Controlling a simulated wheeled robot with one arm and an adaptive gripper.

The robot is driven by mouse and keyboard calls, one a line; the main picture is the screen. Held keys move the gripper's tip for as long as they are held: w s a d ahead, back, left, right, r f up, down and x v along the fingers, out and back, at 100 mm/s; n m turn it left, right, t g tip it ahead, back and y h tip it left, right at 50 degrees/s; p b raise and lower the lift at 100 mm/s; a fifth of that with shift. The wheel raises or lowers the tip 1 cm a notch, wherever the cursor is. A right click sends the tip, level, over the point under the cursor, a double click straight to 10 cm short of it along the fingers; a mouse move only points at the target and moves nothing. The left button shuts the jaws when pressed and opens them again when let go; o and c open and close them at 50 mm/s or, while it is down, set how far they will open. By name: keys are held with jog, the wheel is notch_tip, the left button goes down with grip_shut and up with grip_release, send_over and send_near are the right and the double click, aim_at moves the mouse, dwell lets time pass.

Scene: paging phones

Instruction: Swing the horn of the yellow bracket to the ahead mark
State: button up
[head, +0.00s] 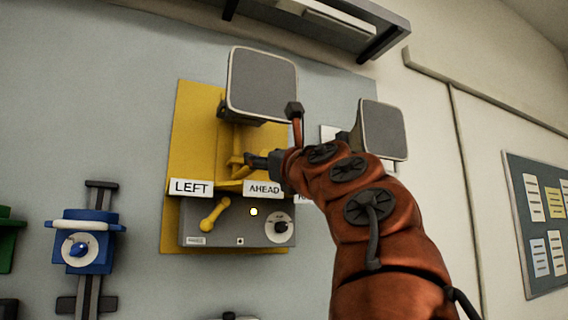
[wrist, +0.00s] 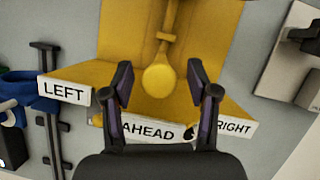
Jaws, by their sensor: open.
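The yellow bracket (head: 199,115) is fixed to the wall panel. Its horn (head: 262,85), a dark grey square face with a pale rim, stands at the top. A yellow handle with a round knob (wrist: 158,80) hangs below the horn. The ahead mark (head: 263,189) is a white label on the bracket's ledge, between the left mark (head: 191,187) and the right mark (wrist: 235,127). In the wrist view the knob appears just behind the ahead mark (wrist: 148,131). My gripper (head: 251,160) is open, its fingers on either side of the knob with gaps showing.
A grey control box (head: 232,228) with a yellow lever and dial sits under the ledge. A second horn (head: 383,130) stands to the right, partly behind my arm. A blue bracket (head: 83,240) is at the left. A shelf (head: 320,18) juts out above.

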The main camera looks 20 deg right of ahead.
jog(key=v, duration=1.1)
jog(key=shift+s, duration=0.2)
dwell(0.4)
